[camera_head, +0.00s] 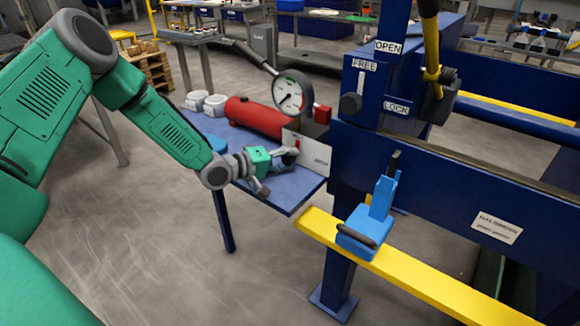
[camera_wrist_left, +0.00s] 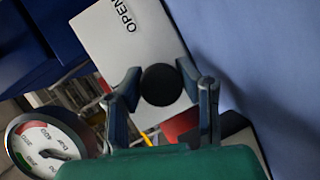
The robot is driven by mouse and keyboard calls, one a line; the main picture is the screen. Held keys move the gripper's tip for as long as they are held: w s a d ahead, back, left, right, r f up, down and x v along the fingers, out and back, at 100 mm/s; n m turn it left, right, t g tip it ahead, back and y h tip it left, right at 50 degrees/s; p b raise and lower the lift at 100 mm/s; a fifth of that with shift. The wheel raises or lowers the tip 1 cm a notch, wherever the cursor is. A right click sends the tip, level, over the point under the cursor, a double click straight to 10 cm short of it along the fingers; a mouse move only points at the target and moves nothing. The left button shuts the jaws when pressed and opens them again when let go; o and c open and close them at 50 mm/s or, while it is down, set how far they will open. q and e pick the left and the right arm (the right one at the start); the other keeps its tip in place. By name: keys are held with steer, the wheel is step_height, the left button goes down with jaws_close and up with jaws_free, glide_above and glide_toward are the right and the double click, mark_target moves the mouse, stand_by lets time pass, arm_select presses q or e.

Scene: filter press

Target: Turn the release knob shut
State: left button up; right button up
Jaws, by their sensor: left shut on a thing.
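The release knob (camera_wrist_left: 162,86) is a dark round knob in front of a pale plate (camera_wrist_left: 125,45) marked OPEN in the left wrist view. My left gripper (camera_wrist_left: 160,74) has one finger on each side of the knob and is shut on it. In the head view my left gripper (camera_head: 284,158) is at the pale plate (camera_head: 312,155) on the blue shelf (camera_head: 290,195). The knob is mostly hidden there by the gripper. My right gripper is not in view.
A red cylinder (camera_head: 258,117) and a round gauge (camera_head: 292,93) stand just behind the gripper. The blue press frame (camera_head: 440,165), with a FREE/LOCK lever (camera_head: 351,104), is to the right. A blue pedal-like part (camera_head: 362,232) sits at the yellow bar (camera_head: 430,290). Open floor lies in front.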

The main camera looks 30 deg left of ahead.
arm_select(q)
steer(key=shift+a+n+b, duration=0.2)
steer(key=shift+n+b, duration=0.45)
steer(key=shift+n, duration=0.05)
steer(key=shift+t+h, duration=0.3)
steer(key=o, duration=0.9)
steer(key=shift+o, duration=0.2)
steer(key=shift+a, duration=0.1)
steer(key=shift+f, duration=0.1)
steer(key=shift+s+a, duration=0.1)
steer(key=shift+a, duration=0.05)
steer(key=v, duration=1.1)
steer(key=shift+s+a, duration=0.1)
steer(key=shift+s, duration=0.15)
